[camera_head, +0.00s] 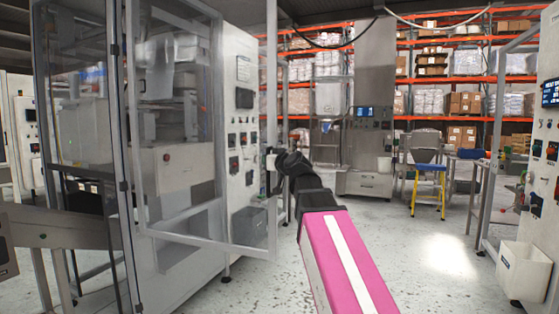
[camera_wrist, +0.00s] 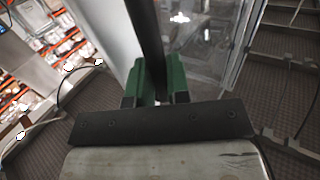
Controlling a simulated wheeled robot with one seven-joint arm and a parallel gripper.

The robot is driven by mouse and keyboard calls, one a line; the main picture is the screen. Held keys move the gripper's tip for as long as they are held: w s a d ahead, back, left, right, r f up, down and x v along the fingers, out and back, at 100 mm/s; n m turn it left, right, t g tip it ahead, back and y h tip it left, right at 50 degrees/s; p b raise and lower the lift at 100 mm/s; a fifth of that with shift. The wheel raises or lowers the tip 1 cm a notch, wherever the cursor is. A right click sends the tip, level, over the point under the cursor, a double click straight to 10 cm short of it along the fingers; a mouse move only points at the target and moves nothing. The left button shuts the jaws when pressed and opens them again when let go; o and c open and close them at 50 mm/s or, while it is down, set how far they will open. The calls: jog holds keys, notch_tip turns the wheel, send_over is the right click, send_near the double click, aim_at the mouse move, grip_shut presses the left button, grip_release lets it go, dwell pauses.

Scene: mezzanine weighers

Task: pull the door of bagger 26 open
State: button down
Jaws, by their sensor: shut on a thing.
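The bagger (camera_head: 170,158) is a pale machine with clear panels at the left of the head view; I cannot read a number on it. Its clear framed door (camera_head: 180,235) stands swung out from the body, with its free edge towards the middle of the picture. My gripper (camera_head: 270,160) is at that free edge, about halfway up. In the wrist view, the green fingers of my gripper (camera_wrist: 159,82) are shut on a dark upright bar, the door handle (camera_wrist: 147,40). The door's clear pane (camera_wrist: 205,45) shows beside it. The handle is mostly hidden in the head view.
A white control cabinet (camera_head: 242,120) stands behind the door. A grey machine (camera_head: 368,150) and a yellow-legged blue stool (camera_head: 428,185) stand farther back, before orange racks. Another frame with a white bin (camera_head: 523,270) is at the right. The floor (camera_head: 430,260) between is clear.

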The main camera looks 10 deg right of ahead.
jog(key=shift+w+d+t, duration=0.3)
jog(key=shift+w+d, duration=0.1)
jog(key=shift+w, duration=0.15)
jog(key=c, duration=1.1)
grip_release()
jog(key=shift+s+a, duration=0.1)
jog(key=shift+a, duration=0.05)
jog(key=v, duration=1)
jog(key=shift+s, duration=0.4)
jog(key=shift+r, duration=0.1)
